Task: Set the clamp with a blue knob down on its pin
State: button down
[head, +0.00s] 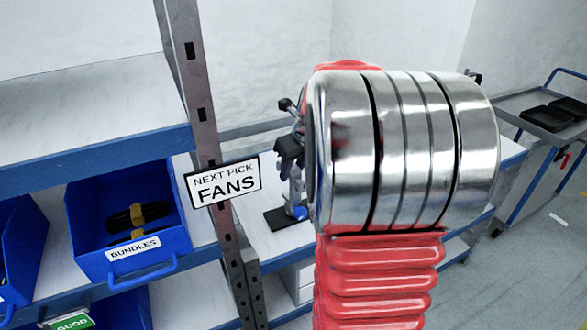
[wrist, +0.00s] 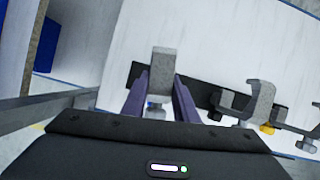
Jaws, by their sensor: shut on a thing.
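My gripper (wrist: 158,90) is shut on a grey clamp (wrist: 163,62), whose top stands between the two fingers in the wrist view. In the head view my gripper (head: 288,148) is dark and partly hidden behind my arm. Below it the grey clamp body (head: 295,186) shows with a blue knob (head: 299,212) low down, close above a dark base (head: 279,219). In the wrist view a dark bar (wrist: 137,72) runs under the clamp. The pin is hidden, and I cannot tell whether the clamp touches it.
A second grey clamp (wrist: 258,97) with an orange knob (wrist: 267,128) stands right of the held one, with another part at the edge. The white bench (head: 262,240) has free room. A shelf post (head: 197,85) with a FANS sign (head: 224,181) stands left.

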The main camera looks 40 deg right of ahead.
jog(key=shift+f, duration=0.75)
jog(key=c, duration=1.3)
grip_release()
jog(key=shift+c, duration=0.2)
jog(key=shift+o, duration=0.3)
jog(key=shift+f, duration=0.1)
jog(key=o, duration=0.5)
jog(key=shift+v, duration=5.55)
